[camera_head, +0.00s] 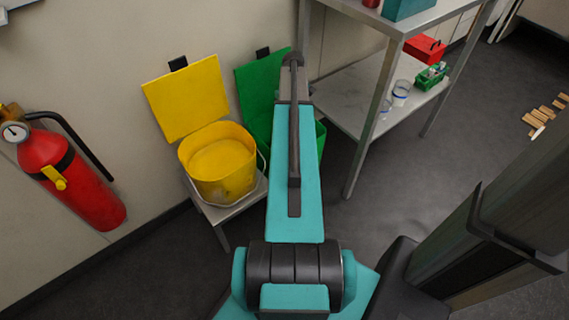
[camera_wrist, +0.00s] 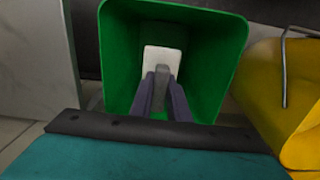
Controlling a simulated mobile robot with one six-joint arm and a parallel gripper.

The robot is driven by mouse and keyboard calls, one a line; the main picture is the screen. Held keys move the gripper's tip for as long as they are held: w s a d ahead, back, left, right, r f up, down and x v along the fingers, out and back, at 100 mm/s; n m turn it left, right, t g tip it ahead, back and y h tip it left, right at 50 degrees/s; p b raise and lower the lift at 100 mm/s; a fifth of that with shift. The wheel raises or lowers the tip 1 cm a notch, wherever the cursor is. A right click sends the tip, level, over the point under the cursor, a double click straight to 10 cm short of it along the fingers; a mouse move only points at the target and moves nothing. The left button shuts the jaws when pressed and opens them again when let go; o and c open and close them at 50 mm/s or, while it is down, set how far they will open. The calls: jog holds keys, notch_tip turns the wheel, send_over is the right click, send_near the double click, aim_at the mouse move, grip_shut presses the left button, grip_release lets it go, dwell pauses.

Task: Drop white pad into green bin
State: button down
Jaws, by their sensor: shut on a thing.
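The green bin (camera_wrist: 119,62) is open and fills the middle of the wrist view. In the head view the green bin (camera_head: 321,140) and its raised green lid (camera_head: 258,82) are largely hidden behind my arm. The white pad (camera_wrist: 163,54) is held at the tips of my gripper (camera_wrist: 162,88). In the wrist view the pad lies within the outline of the bin's opening. Its exact height against the rim is hard to tell. My gripper's fingers are shut on the pad. In the head view the fingers and the pad are hidden by my arm.
A yellow bin (camera_head: 222,181) with its lid raised stands on a small stand left of the green bin. A metal shelf (camera_head: 355,98) with cups and a red box (camera_head: 424,48) is at the right. A fire extinguisher (camera_head: 78,180) hangs at the left wall.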

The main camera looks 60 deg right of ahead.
jog(key=c, duration=1.6)
grip_release()
jog(key=shift+r, duration=0.1)
notch_tip(320, 180, up, 14)
jog(key=shift+f+p, duration=0.2)
jog(key=shift+p, duration=1)
jog(key=shift+r, duration=0.1)
